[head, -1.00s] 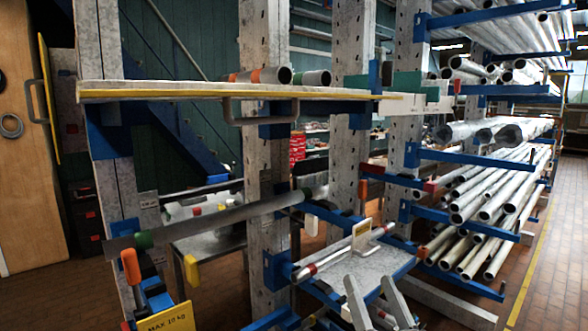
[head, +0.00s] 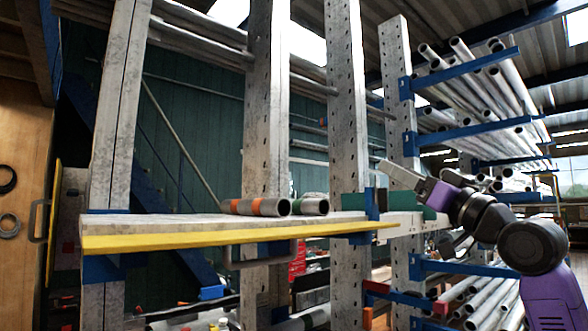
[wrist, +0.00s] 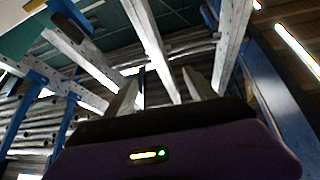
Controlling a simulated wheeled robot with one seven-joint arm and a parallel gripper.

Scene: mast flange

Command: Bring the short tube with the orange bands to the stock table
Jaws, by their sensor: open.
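The short tube with the orange bands (head: 256,207) lies on the yellow-edged shelf (head: 160,226), its open end facing right. A similar short tube with a green band (head: 311,205) lies just right of it. My gripper (head: 385,168) is raised at the right, higher than the shelf and well apart from both tubes, its fingers pointing left. It is open and empty; its two fingers also show in the wrist view (wrist: 160,88), where neither tube can be seen. I cannot make out the stock table in these views.
Perforated uprights (head: 267,110) stand behind the shelf. A blue stop and green blocks (head: 410,199) sit at the shelf's right end, near my arm. A handle (head: 262,262) hangs under the shelf. Racks of long pipes (head: 465,130) stand on the right.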

